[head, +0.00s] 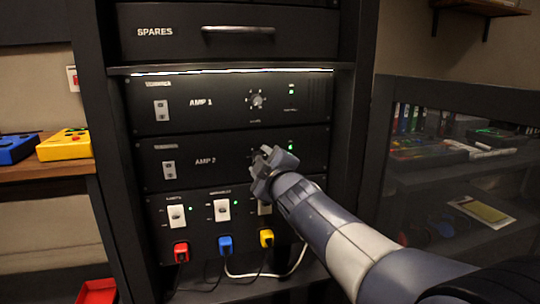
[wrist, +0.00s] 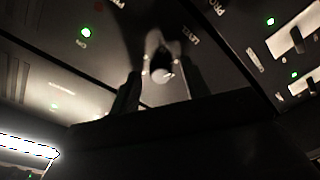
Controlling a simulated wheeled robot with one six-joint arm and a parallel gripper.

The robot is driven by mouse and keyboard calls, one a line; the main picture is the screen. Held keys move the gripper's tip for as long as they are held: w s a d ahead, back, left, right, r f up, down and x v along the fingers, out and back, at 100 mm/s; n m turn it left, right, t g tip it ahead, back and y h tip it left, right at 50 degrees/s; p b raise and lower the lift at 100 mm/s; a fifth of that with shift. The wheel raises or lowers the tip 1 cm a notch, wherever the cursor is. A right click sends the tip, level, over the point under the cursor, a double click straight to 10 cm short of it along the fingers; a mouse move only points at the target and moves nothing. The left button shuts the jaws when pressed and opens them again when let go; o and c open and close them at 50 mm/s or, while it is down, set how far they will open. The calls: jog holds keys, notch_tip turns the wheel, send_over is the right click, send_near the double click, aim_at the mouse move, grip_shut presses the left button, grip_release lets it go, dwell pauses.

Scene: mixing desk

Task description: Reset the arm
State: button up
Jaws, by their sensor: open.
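My gripper (head: 268,158) is in front of the right half of the black AMP 2 panel (head: 206,161), and its jaws are open. The gripper hides the part of the panel where a knob would sit. In the wrist view the two dark fingers of my gripper (wrist: 160,88) stand apart, with a small round knob (wrist: 161,70) showing between them. I cannot tell whether the fingers touch it. My arm (head: 350,245) reaches in from the lower right.
Above is the AMP 1 panel (head: 200,103) with its own knob (head: 257,100), under a SPARES drawer (head: 180,32). Below are switches and red (head: 181,252), blue (head: 225,245) and yellow (head: 267,238) plugs with cables. A dark cabinet (head: 455,98) stands at right.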

jog(key=shift+w+a, duration=0.1)
jog(key=shift+w, duration=0.05)
dwell(0.3)
jog(key=p+v, duration=0.2)
jog(key=v, duration=0.9)
jog(key=w+a+m, duration=0.2)
jog(key=w+m, duration=0.3)
jog(key=m, duration=0.6)
jog(key=w+a+m+t+h, duration=0.1)
jog(key=w+m, duration=0.4)
jog(key=m, duration=0.6)
jog(key=shift+a+f+t+p, duration=0.15)
jog(key=shift+a+t+p, duration=0.25)
jog(key=shift+a, duration=0.3)
